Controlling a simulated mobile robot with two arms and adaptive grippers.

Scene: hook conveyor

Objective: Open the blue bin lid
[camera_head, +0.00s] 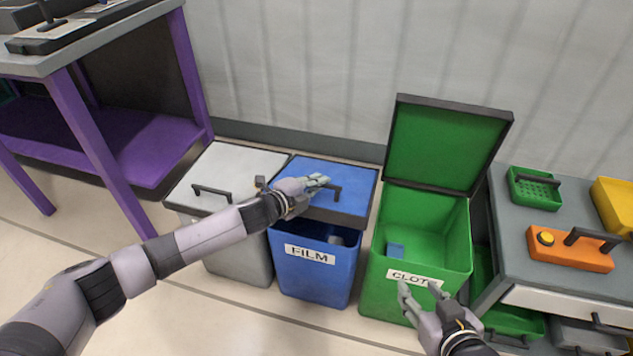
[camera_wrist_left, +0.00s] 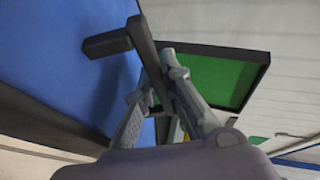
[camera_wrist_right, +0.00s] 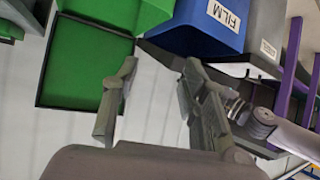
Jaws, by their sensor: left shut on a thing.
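The blue bin (camera_head: 313,278) has a FILM label and stands between the grey and green bins. Its blue lid (camera_head: 345,180) is tilted up a little at the front, and a dark gap shows the bin's inside below it. My left gripper (camera_head: 318,183) is shut on the lid's dark handle (camera_head: 337,193). In the left wrist view the handle (camera_wrist_left: 142,40) passes between the fingers (camera_wrist_left: 168,95), beside the blue lid surface (camera_wrist_left: 60,60). My right gripper (camera_head: 420,290) is open and empty in front of the green bin; its spread fingers also show in the right wrist view (camera_wrist_right: 150,100).
The green bin (camera_head: 450,250) stands open to the right with its lid (camera_head: 447,145) upright. The grey bin (camera_head: 235,165) is closed at left. A purple-legged table (camera_head: 90,130) stands further left, and a grey cabinet (camera_head: 510,245) at right. The wall is close behind.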

